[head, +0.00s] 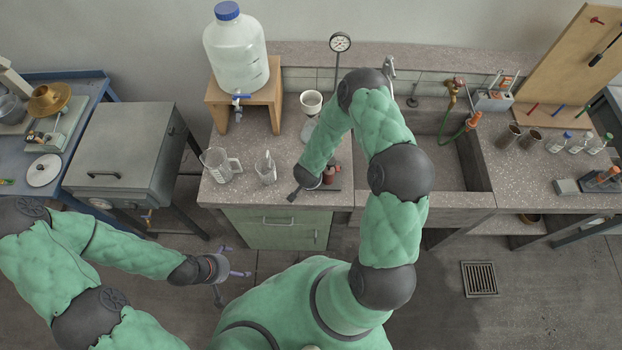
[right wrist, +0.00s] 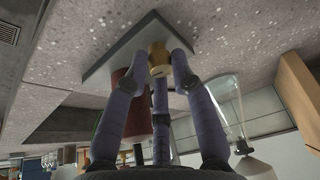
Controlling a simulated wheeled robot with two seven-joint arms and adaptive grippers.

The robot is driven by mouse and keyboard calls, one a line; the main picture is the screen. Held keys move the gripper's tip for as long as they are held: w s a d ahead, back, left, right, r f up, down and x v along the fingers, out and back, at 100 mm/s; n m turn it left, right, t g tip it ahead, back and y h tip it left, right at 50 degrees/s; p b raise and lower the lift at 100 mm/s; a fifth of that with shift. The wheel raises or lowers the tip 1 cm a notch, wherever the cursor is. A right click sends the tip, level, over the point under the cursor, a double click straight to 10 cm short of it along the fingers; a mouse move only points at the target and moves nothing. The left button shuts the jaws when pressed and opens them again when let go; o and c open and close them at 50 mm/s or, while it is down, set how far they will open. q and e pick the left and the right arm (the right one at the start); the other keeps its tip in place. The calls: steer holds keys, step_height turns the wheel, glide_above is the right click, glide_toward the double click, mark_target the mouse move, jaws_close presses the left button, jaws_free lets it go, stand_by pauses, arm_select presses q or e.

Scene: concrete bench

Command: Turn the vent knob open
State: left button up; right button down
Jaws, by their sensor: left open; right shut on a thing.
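A small brass knob (right wrist: 158,57), the likely vent knob, shows in the right wrist view by a grey plate (right wrist: 112,62), with a dark red cylinder (right wrist: 137,110) beside it. My right gripper (right wrist: 160,68) has its fingers closed around the brass knob. In the head view a dark red object (head: 329,175) stands on the counter beside my right wrist; the knob and right fingertips are hidden there. Which way the knob is turned cannot be told. My left gripper (head: 238,272) is open and empty above the floor, in front of the green drawer cabinet.
Glass beakers (head: 220,165) and a white funnel (head: 311,103) stand close to my right wrist on the speckled counter (head: 240,190). A large water jug (head: 236,55) sits on a wooden stand behind. A sink (head: 440,160) lies right; a grey metal box (head: 125,150) stands left.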

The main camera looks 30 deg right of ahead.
steer(key=n, duration=0.1)
steer(key=n+y, duration=0.1)
steer(key=n, duration=0.1)
steer(key=n+t, duration=0.1)
steer(key=n, duration=0.1)
steer(key=shift+w+d+r+y+b, duration=0.15)
steer(key=shift+d+y+b, duration=0.1)
steer(key=shift+y+b, duration=0.1)
stand_by(0.4)
steer(key=c, duration=1.1)
jaws_free()
steer(key=shift+a, duration=0.1)
steer(key=shift+s+r, duration=0.1)
steer(key=shift+s, duration=0.1)
steer(key=v, duration=1.1)
steer(key=shift+r, duration=0.3)
